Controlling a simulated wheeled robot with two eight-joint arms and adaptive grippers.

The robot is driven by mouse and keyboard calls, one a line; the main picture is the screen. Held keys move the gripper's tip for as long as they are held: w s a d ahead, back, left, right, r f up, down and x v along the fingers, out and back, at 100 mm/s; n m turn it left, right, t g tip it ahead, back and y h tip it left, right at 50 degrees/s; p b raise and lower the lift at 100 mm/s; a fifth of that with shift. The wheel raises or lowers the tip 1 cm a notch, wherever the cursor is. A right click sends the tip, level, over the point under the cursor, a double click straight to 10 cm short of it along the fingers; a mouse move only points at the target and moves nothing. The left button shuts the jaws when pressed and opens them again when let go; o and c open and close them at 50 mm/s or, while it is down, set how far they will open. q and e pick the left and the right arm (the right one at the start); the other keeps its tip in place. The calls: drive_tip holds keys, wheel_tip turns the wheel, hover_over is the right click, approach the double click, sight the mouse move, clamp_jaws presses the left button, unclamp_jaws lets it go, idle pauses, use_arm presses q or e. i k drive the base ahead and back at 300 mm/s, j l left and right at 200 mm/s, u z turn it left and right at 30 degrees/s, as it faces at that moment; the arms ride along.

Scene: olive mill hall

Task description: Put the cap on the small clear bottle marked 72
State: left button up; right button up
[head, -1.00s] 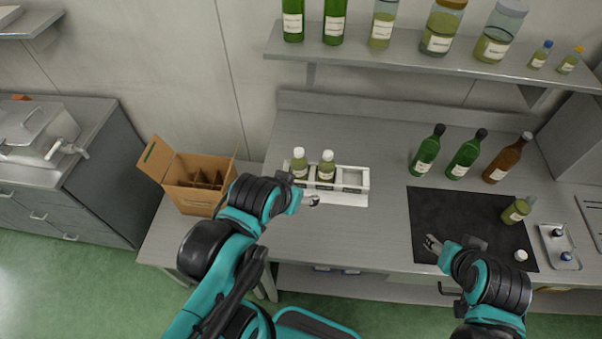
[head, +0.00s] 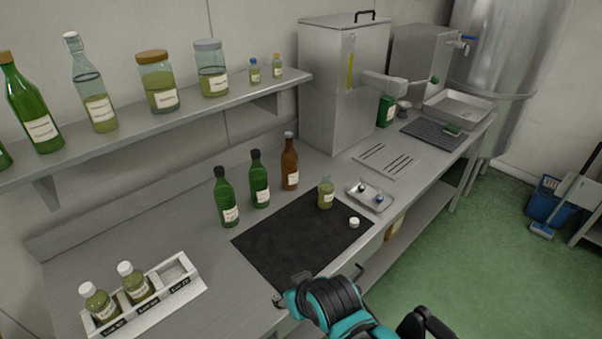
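A small clear bottle (head: 326,196) with yellow-green oil and a pale label stands upright, with no cap visible on it, at the back right of the black mat (head: 285,245). The number on its label is too small to read. A white cap (head: 354,222) lies on the mat's right part, in front of the bottle and apart from it. My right gripper (head: 283,294) is near the mat's front left edge, away from both bottle and cap. It looks open and empty, though its fingertips are small in view. My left gripper is out of view.
A white rack (head: 190,291) at lower left holds two capped small bottles and an empty right slot. Two green bottles (head: 227,200) and a brown bottle (head: 290,165) stand behind the mat. A small metal tray (head: 363,203) is right of it. The shelf (head: 200,108) overhangs the back.

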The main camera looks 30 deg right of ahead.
sight(325, 190)
drive_tip(key=z, duration=1.4)
drive_tip(key=i+l, duration=0.9)
drive_tip(key=l, duration=0.15)
drive_tip(key=u, duration=1.8)
